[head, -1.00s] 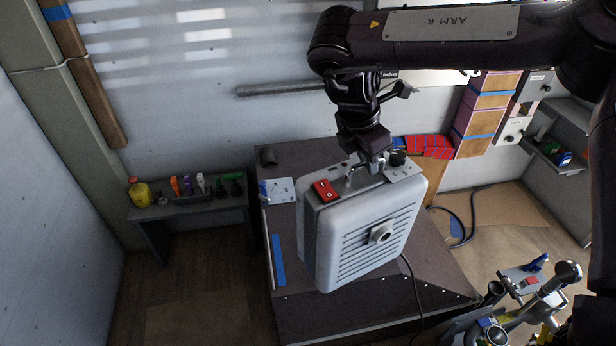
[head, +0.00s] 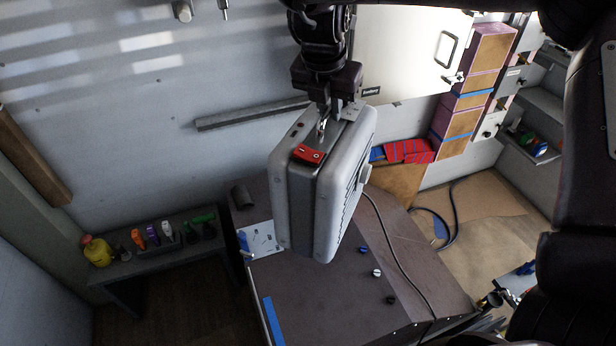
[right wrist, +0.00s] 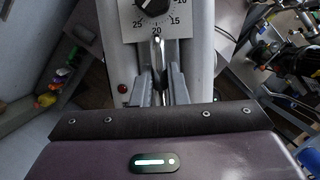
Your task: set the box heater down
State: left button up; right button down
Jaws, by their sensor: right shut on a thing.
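The box heater (head: 300,200) is a grey-white case with rounded edges, a red switch (head: 308,153) on top and a louvred front turned to the right. It hangs upright, slightly tilted, over the dark workbench (head: 330,290); whether its lower edge touches the top cannot be told. My right gripper (head: 322,128) is above it, shut on its top handle. In the right wrist view the fingers (right wrist: 160,85) close around the thin metal handle, beside a dial (right wrist: 155,8) with numbers. My left gripper is not in view.
Small knobs (head: 376,272) and a white plate (head: 259,240) are on the bench. A black cable (head: 400,255) trails across it. A low shelf (head: 165,258) with bottles and coloured tools stands left. Stacked boxes (head: 465,85) and red packs (head: 408,151) stand behind right. The bench's front is clear.

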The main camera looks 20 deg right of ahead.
notch_tip(320, 180, down, 20)
jog(key=b, duration=0.1)
jog(key=shift+r, duration=0.15)
dwell(0.5)
jog(key=shift+s, duration=0.1)
jog(key=c, duration=1.7)
grip_release()
jog(key=shift+s, duration=0.1)
jog(key=shift+c, duration=0.2)
jog(key=o, duration=0.3)
jog(key=shift+s, duration=0.1)
